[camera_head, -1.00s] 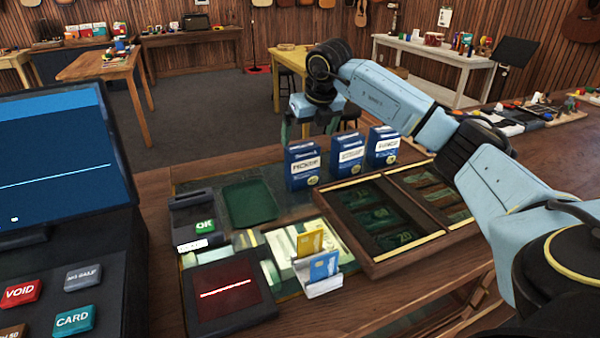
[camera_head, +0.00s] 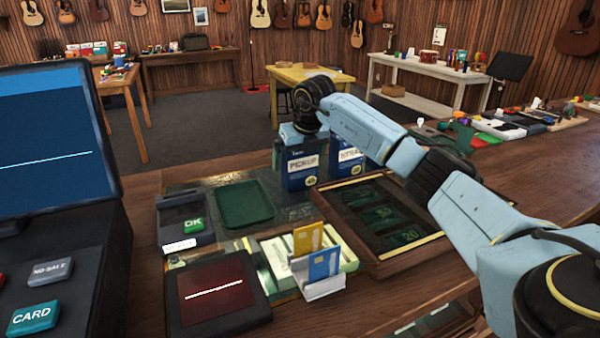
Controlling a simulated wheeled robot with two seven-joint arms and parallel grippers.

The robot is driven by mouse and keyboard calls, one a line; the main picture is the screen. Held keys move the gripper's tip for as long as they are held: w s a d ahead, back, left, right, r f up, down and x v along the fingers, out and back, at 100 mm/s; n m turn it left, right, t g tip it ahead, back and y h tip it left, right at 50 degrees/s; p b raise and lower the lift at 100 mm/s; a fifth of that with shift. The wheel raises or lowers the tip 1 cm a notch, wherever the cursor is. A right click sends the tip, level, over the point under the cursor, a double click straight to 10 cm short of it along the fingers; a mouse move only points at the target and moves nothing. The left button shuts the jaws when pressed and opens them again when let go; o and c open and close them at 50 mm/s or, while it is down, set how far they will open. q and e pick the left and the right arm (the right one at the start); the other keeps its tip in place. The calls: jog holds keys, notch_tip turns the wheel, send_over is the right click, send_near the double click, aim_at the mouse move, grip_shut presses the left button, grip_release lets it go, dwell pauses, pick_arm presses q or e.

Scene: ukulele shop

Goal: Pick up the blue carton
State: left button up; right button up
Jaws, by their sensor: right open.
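Blue cartons with white label bands stand upright in a row on the counter. The left carton (camera_head: 302,182) reads "PICKUP". The middle carton (camera_head: 349,168) stands just to its right, and a third (camera_head: 373,168) is mostly hidden behind my right arm. My right gripper (camera_head: 300,158) points down over the left carton, its body covering the carton's top. Its jaws are open, with a finger seen at the carton's left side; the other is hard to make out, and contact cannot be told. My left gripper is out of view.
A green tray (camera_head: 246,204) lies left of the cartons, beside a card reader (camera_head: 184,222). A wooden cash drawer (camera_head: 388,262) is in front, under my right forearm. A card holder (camera_head: 318,284) and red-screened pad (camera_head: 217,294) are nearer. A monitor (camera_head: 50,140) stands at left.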

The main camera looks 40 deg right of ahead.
jog(key=shift+d+f, duration=0.1)
jog(key=shift+f, duration=0.05)
jog(key=c, duration=1.1)
